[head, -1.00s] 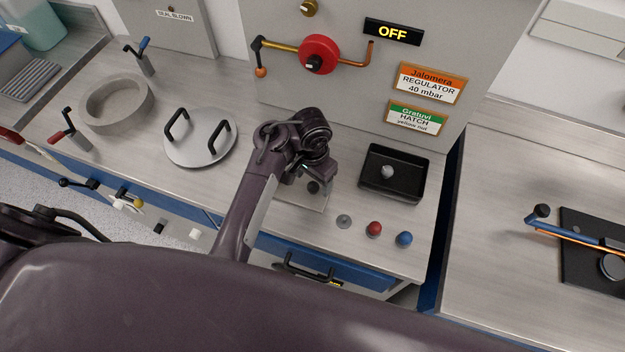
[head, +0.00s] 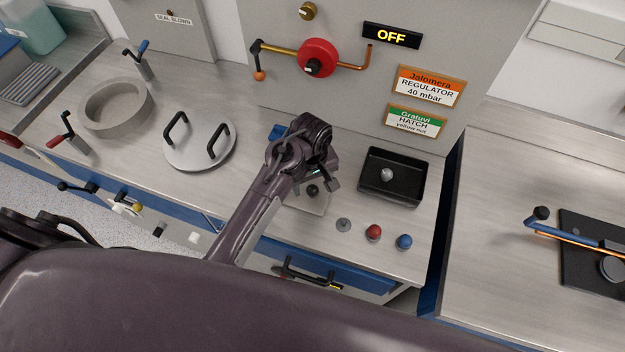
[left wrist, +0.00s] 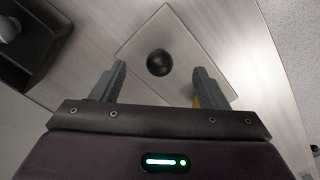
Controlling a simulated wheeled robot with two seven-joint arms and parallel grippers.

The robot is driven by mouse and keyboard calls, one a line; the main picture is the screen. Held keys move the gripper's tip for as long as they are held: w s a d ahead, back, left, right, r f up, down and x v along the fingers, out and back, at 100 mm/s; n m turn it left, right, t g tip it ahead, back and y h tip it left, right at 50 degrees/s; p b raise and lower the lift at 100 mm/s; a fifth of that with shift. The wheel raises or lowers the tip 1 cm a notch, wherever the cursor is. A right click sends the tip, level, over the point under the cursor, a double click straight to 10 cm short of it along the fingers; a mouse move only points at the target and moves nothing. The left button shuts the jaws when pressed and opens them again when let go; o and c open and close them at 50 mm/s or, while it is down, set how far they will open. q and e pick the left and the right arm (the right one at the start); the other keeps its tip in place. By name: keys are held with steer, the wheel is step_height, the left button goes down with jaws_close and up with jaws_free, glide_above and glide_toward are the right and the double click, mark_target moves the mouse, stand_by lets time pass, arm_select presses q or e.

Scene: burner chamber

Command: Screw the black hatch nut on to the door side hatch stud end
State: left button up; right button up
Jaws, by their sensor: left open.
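The black hatch nut (head: 312,190) looks like a small round black ball. It rests on a pale square plate (head: 318,208) on the bench. In the left wrist view the nut (left wrist: 159,62) lies between and just beyond my fingertips, apart from both. My left gripper (head: 327,178) is open and empty above the plate, its fingers (left wrist: 160,80) spread on either side of the nut. I cannot make out which part is the door side hatch stud end. My right gripper is not in view.
A black tray (head: 417,198) with a grey knob (head: 387,175) stands right of the gripper. Grey, red (head: 373,232) and blue (head: 404,242) knobs line the front. A round lid (head: 190,152) with two handles and a grey ring (head: 84,112) lie left. The panel (head: 350,105) rises behind.

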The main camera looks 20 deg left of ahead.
mark_target(313, 187)
arm_select(q)
steer(key=n, duration=0.5)
steer(key=shift+n, duration=0.4)
steer(key=n, duration=0.3)
steer(key=shift+w+n, duration=0.1)
steer(key=shift+n, duration=0.3)
steer(key=n, duration=0.4)
steer(key=shift+n, duration=0.3)
steer(key=n, duration=0.3)
steer(key=shift+f, duration=0.1)
steer(key=shift+f+b, duration=0.5)
steer(key=shift+f, duration=1.2)
jaws_close()
